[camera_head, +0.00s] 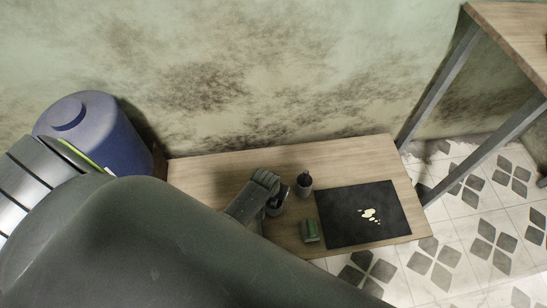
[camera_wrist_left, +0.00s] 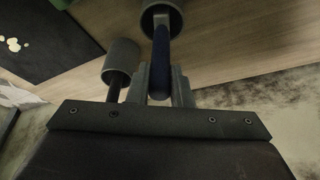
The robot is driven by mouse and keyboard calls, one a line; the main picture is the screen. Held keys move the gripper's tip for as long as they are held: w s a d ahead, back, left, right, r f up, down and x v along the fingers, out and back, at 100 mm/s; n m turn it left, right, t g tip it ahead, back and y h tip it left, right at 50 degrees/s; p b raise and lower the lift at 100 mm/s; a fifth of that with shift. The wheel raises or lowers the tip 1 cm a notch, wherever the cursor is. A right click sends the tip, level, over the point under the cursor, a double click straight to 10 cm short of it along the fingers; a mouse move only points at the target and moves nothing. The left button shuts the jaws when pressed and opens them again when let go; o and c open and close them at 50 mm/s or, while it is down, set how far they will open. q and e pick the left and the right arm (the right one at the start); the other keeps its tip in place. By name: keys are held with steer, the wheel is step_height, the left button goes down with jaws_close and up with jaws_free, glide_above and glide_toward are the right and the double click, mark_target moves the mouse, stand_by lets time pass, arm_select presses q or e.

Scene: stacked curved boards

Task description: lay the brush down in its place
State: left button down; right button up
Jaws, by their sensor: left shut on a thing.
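My left gripper (camera_head: 268,188) reaches down over the low wooden table. In the left wrist view its two fingers (camera_wrist_left: 160,85) are shut on a dark blue handle, which I take to be the brush (camera_wrist_left: 161,52). The far end of the handle meets a grey round cup (camera_wrist_left: 160,14); whether it is inside the cup or only above it, I cannot tell. That cup shows partly below the gripper in the head view (camera_head: 275,208). A second grey cup (camera_head: 304,188) with a dark stick in it stands just right; it also shows in the wrist view (camera_wrist_left: 121,54). My right gripper is out of view.
A black mat (camera_head: 345,230) with cream spots covers the table's right part. A small green-topped block (camera_head: 310,231) lies left of it. Bare wood (camera_head: 215,172) is free at the back left. A blue drum (camera_head: 110,125) stands left. My large arm link hides the table's front left.

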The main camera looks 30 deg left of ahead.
arm_select(q)
steer(key=shift+f+b, duration=0.4)
steer(key=shift+f, duration=0.15)
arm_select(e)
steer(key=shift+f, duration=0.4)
arm_select(q)
steer(key=c, duration=1.2)
jaws_free()
steer(key=shift+c, duration=0.2)
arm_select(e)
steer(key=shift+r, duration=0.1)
arm_select(q)
steer(key=shift+s+r, duration=0.1)
steer(key=shift+r, duration=0.1)
steer(key=p+v, duration=0.7)
steer(key=v, duration=1)
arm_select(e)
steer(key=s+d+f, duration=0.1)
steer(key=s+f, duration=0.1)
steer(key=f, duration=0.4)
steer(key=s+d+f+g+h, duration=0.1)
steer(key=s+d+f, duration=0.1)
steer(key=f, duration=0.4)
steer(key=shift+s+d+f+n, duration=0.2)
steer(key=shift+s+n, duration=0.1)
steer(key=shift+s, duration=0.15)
